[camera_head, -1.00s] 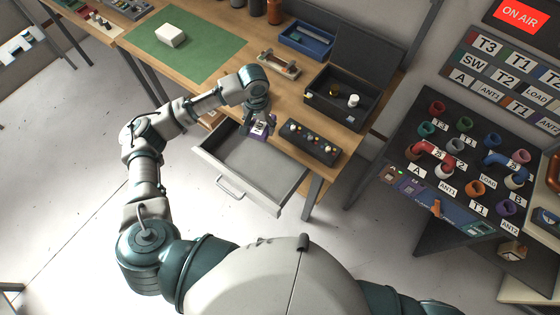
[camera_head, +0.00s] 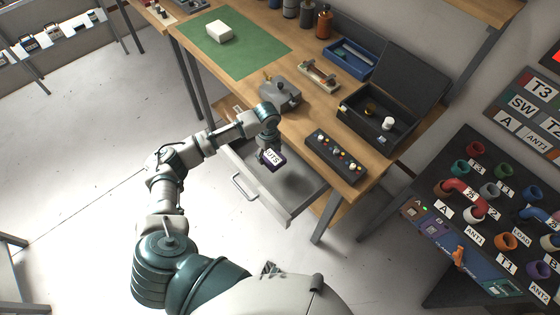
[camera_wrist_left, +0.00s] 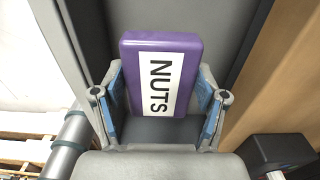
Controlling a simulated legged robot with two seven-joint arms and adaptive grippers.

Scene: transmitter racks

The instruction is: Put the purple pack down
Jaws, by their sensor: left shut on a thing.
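The purple pack (camera_wrist_left: 160,50) has a white label reading NUTS and fills the middle of the left wrist view. It also shows small in the head view (camera_head: 272,161). My left gripper (camera_wrist_left: 162,95) is shut on the pack, with a blue-padded finger on each side of it. In the head view the left gripper (camera_head: 267,153) is over the open grey drawer (camera_head: 300,190) under the workbench. I cannot tell whether the pack touches the drawer floor. My right gripper is not in view.
The wooden workbench (camera_head: 335,95) carries a black control box (camera_head: 335,157), an open black case (camera_head: 380,122), a blue tray (camera_head: 351,58) and a green mat (camera_head: 235,45) with a white block (camera_head: 219,30). A plug panel (camera_head: 490,200) stands at the right. The drawer interior right of the pack looks clear.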

